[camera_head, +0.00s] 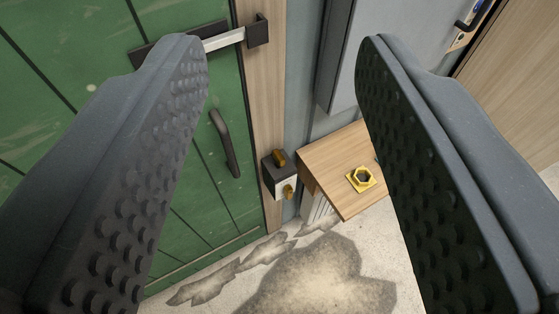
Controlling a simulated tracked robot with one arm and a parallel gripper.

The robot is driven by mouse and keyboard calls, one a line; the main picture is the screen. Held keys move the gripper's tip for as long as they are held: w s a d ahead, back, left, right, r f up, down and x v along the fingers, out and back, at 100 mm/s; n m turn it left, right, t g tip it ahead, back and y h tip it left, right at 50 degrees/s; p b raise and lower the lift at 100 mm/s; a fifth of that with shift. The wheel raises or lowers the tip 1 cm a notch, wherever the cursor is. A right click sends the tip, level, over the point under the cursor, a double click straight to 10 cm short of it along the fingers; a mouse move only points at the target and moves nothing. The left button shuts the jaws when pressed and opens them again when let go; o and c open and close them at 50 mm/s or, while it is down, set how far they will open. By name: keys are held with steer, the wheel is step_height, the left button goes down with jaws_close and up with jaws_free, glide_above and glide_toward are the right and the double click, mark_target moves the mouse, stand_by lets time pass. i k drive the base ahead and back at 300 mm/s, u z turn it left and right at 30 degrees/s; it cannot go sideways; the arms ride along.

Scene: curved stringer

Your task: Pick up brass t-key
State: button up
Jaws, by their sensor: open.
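My gripper (281,50) is open and empty, with its two dark studded fingers spread wide at the left and right. Between and beyond the fingers, a small dark and white lock box (280,178) sits on the wooden door frame. A brass-coloured piece (279,157) sticks up at its top and a brass knob-like piece (289,191) shows on its front. One of these may be the brass t-key; the view is too small to tell. Neither finger touches them.
A green plank door (205,180) with a dark handle (225,143) and a latch bar (222,40) fills the left. A wooden shelf (325,165) carries a yellow plate with a hexagonal hole (361,179). A grey panel (405,40) stands behind. Stained floor (320,280) lies below.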

mark_target(281, 160)
steer(key=k, duration=1.3)
steer(key=z, duration=0.65)
steer(key=i, duration=1.7)
steer(key=u, duration=0.5)
